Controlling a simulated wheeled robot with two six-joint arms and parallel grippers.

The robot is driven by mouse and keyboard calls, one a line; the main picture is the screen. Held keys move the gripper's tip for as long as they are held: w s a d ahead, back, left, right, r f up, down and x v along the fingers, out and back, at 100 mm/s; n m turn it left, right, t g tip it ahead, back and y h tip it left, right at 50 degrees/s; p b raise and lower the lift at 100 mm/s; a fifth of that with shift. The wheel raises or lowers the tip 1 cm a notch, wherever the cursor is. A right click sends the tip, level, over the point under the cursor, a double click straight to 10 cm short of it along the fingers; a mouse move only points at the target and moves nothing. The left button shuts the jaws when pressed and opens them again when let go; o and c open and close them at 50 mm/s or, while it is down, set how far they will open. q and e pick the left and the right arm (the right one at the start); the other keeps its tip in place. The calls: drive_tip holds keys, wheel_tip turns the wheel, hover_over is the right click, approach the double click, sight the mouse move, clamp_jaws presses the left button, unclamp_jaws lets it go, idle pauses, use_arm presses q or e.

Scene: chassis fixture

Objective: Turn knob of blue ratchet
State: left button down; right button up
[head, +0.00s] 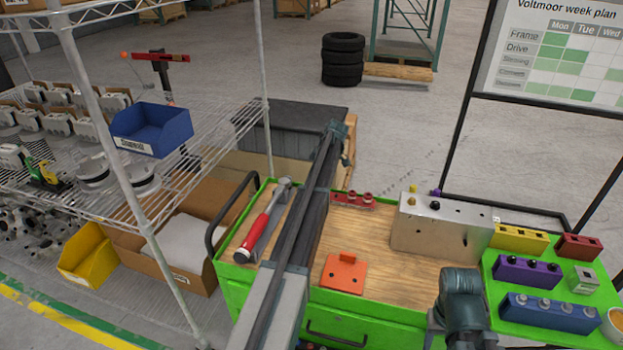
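I see no tool that I can clearly tell is a blue ratchet. A ratchet-like hand tool with a red grip and a grey metal head (262,224) lies on the left of the wooden bench top, beside my long grey arm link. No blue part or knob shows on it. A blue block (549,313) with several silver round tops sits on the green tray at the right.
The green bench (376,312) carries an orange plate (344,273), a red block (352,200) and a metal box (441,229). The green tray (489,290) holds purple (526,271), yellow (519,239) and red (579,247) blocks. A wire shelf (215,135) stands left.

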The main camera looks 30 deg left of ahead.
idle(0.3)
use_arm(q)
drive_tip(key=c, duration=0.9)
unclamp_jaws()
drive_tip(key=p+v, duration=1.2)
drive_tip(key=v, duration=0.1)
drive_tip(key=shift+r+p, duration=0.4)
drive_tip(key=shift+d+f, duration=0.1)
